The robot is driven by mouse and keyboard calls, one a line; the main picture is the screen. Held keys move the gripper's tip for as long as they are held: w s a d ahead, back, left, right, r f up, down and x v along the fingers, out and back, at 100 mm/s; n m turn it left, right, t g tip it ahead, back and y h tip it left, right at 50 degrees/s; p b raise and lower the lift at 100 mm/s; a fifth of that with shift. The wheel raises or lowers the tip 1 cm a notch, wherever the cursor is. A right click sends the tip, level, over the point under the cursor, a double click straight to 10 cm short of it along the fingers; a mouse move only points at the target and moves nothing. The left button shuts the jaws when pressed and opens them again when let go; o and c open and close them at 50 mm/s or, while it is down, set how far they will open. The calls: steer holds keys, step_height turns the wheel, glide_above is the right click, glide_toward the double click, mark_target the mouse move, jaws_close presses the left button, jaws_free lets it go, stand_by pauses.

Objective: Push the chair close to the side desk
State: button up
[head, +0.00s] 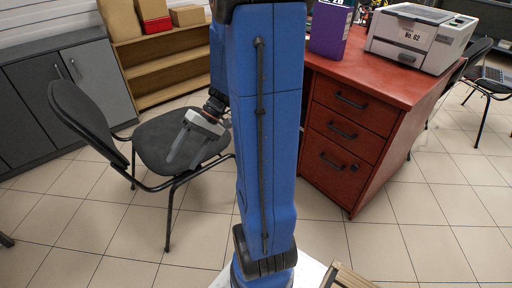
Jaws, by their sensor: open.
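A black chair (160,146) with thin dark metal legs stands on the tiled floor at the left. Its backrest is on the left side and its seat extends right toward my arm. A red desk (400,85) with drawers stands to the right of my arm. I cannot tell whether it is the side desk. My gripper (178,150) is open, with grey fingers pointing down and left. In the picture it overlaps the right part of the chair seat; I cannot tell if it touches. My blue arm hides the floor between chair and desk.
Grey cabinets (28,110) stand behind the chair at the left. A wooden shelf (165,68) with boxes is at the back. A printer (421,37) and a purple box (331,28) are on the red desk. Another chair (484,84) is at far right. The front-left floor is mostly clear.

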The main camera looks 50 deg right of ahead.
steer(key=w+d+f+m+t+y, duration=0.2)
steer(key=w+d+f+m+t, duration=0.15)
steer(key=d, duration=0.55)
steer(key=m+t+h, duration=0.8)
steer(key=m+t, duration=0.1)
steer(key=t, duration=0.3)
glide_toward(225, 136)
steer(key=s+d+f, duration=0.3)
steer(key=s, duration=0.2)
steer(key=shift+d, duration=0.3)
steer(key=shift+n, duration=0.25)
steer(key=shift+w, duration=0.1)
steer(key=w+a, duration=0.1)
steer(key=w, duration=0.4)
steer(key=w+a, duration=0.1)
steer(key=w, duration=0.5)
steer(key=w+a, duration=0.1)
steer(key=w, duration=0.5)
steer(key=shift+a, duration=0.25)
steer(key=shift+c, duration=0.6)
jaws_close()
